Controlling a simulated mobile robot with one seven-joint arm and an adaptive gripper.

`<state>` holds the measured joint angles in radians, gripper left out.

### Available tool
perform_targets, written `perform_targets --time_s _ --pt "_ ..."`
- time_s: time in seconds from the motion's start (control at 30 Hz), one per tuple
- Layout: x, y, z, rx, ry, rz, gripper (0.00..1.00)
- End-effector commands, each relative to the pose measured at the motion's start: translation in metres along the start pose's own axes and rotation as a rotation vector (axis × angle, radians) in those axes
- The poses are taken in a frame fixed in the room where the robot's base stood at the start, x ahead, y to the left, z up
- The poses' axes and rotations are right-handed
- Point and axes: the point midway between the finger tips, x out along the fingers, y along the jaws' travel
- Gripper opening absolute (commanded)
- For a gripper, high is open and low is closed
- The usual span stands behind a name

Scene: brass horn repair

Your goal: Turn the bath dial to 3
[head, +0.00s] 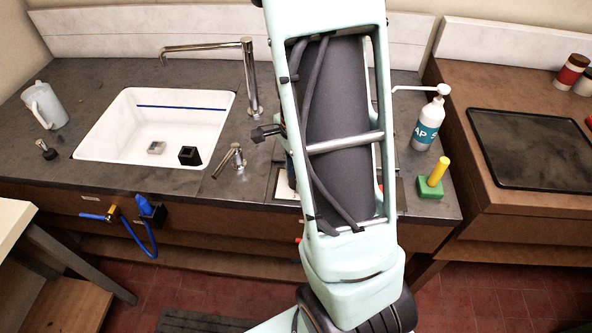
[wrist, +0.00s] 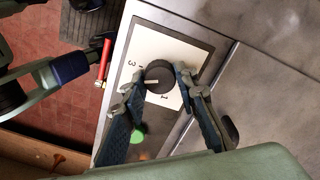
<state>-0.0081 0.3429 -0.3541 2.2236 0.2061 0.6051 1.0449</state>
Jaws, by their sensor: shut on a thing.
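The bath dial (wrist: 158,70), a dark round knob, sits on a white plate (wrist: 173,48) in the wrist view. My gripper (wrist: 159,78) is shut on the dial, one fingertip on its left side and one on its right. A short pale mark on the knob points left toward the left fingertip. A printed 3 shows left of the dial and a 1 below it; any number behind the left finger is hidden. In the head view my arm hides the dial and gripper, and only a corner of the white plate (head: 285,188) shows.
A white sink (head: 110,118) with a tall tap (head: 249,80) is left of my arm. A soap pump bottle (head: 428,125) and a green block with a yellow peg (head: 432,184) stand to the right. A red-handled thing (wrist: 104,62) lies near the counter edge.

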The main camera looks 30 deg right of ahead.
Motion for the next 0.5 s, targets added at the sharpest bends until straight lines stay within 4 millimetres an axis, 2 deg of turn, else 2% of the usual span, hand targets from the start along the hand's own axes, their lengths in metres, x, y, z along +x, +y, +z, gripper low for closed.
perform_targets --time_s 0.2,0.5 --pt "-0.0035 -0.0002 -0.0001 0.183 0.001 0.0 0.03" --pt "-0.0025 -0.0006 -0.0002 0.362 0.0 -0.002 0.03"
